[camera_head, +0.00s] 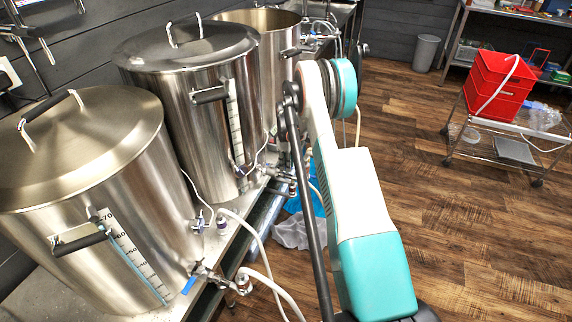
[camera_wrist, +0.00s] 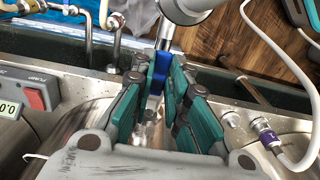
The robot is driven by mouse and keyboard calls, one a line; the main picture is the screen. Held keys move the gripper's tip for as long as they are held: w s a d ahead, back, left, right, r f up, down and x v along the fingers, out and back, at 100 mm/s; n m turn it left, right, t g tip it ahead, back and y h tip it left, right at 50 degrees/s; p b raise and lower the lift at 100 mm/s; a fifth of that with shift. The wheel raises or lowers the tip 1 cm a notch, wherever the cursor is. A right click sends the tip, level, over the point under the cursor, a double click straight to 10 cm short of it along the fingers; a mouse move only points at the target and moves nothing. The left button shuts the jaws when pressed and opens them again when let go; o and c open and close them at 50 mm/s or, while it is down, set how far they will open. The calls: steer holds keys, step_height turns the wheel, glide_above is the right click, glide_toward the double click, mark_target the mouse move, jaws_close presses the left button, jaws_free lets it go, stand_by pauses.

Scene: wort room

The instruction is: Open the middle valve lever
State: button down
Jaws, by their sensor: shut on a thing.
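The blue valve lever (camera_wrist: 154,80) shows in the wrist view, between the teal finger pads of my gripper (camera_wrist: 163,88). My gripper is shut on it. The lever joins a metal valve body (camera_wrist: 186,10) at the top of that view; part of the lever is hidden by the fingers. In the head view, the middle steel kettle (camera_head: 190,130) stands between two others. Its valve area (camera_head: 280,182) is low on its right side, partly covered by my arm. I cannot make out the gripper or the held lever there.
A near kettle (camera_head: 95,200) has its own valve with a blue lever (camera_head: 189,284). A far kettle (camera_head: 262,45) stands behind. White hoses (camera_head: 262,245) run along the bench edge. In the wrist view, a red pump switch (camera_wrist: 37,93) is at left. Open wooden floor lies to the right.

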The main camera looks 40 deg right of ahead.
stand_by(0.4)
steer(key=c, duration=1.6)
jaws_free()
steer(key=shift+o, duration=0.2)
steer(key=shift+r, duration=0.1)
step_height(320, 180, up, 12)
